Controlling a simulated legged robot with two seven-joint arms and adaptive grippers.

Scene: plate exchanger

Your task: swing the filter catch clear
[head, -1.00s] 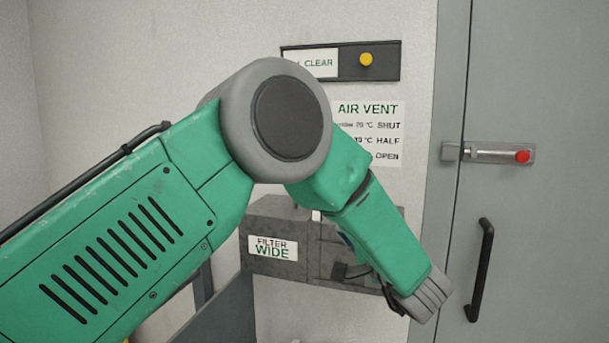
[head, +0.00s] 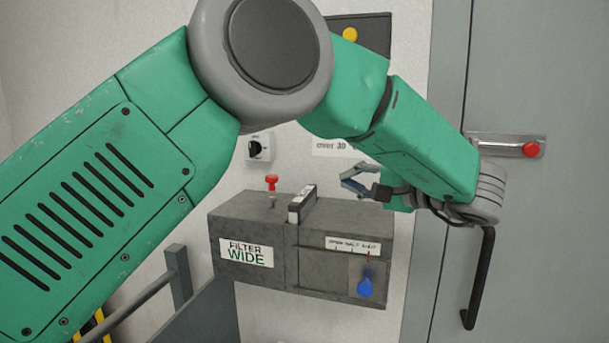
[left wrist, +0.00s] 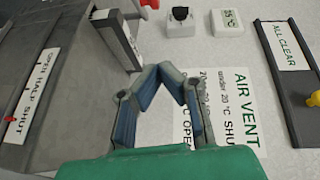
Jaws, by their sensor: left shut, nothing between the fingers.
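A grey box labelled FILTER WIDE (head: 225,225) is on the wall in the head view. A red-topped pin (head: 272,183) stands on its top; which part is the catch I cannot tell for sure. A pale-edged slab (head: 302,204) stands up from the box top, and shows in the left wrist view (left wrist: 118,38). My left gripper (head: 348,182) is shut and empty, above the right part of the box and to the right of the slab. In the left wrist view its fingertips (left wrist: 168,72) meet beside the slab, apart from it. My right gripper is out of view.
The box front has an OPEN HALF SHUT scale (head: 353,246) and a blue knob (head: 365,288). A black dial (head: 258,149) is on the wall behind. A grey door with a black handle (head: 478,280) and red-ended bolt (head: 530,149) stands right. My arm crosses the upper view.

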